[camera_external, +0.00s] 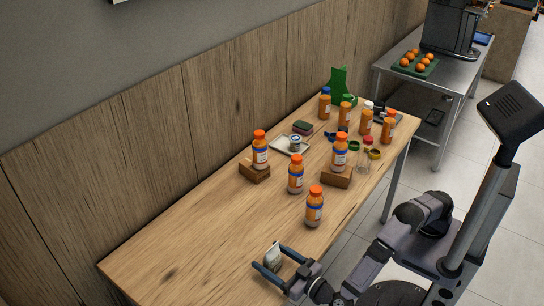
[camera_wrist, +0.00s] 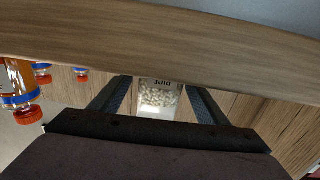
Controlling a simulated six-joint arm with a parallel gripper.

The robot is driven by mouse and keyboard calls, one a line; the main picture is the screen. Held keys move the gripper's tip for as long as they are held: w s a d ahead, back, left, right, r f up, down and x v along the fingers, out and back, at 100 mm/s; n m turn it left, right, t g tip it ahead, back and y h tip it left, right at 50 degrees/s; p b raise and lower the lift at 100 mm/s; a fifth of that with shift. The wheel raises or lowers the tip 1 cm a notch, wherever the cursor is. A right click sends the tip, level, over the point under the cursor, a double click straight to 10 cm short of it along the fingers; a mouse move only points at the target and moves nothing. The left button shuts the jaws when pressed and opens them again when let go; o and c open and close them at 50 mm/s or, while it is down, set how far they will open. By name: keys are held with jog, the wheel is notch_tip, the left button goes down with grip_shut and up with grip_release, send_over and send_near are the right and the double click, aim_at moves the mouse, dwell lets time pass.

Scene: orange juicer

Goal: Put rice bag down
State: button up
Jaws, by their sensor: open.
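The rice bag (camera_external: 273,256) is a small pale packet standing upright on the near part of the wooden table. My gripper (camera_external: 269,257) is low over the table with its two dark fingers spread, one on each side of the bag. In the wrist view, which looks upside down, the bag (camera_wrist: 160,97) shows white grains through a clear front and lies between the fingers of my gripper (camera_wrist: 158,90). Gaps show beside the bag. Its lower edge against the table is hard to make out in the external view.
An orange-capped bottle (camera_external: 314,207) stands nearest, with several more bottles behind it, some on wooden blocks (camera_external: 255,172). A small tray (camera_external: 283,147) with a can lies farther back. The table's left part (camera_external: 190,250) is clear. Oranges sit on a metal side table.

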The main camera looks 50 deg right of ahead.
jog(key=shift+w+d, duration=0.1)
jog(key=shift+w, duration=1.75)
jog(key=c, duration=1.2)
jog(key=shift+c, duration=0.2)
notch_tip(320, 180, up, 10)
jog(key=p, duration=0.1)
notch_tip(320, 180, up, 26)
jog(key=p, duration=2.6)
jog(key=shift+f, duration=0.15)
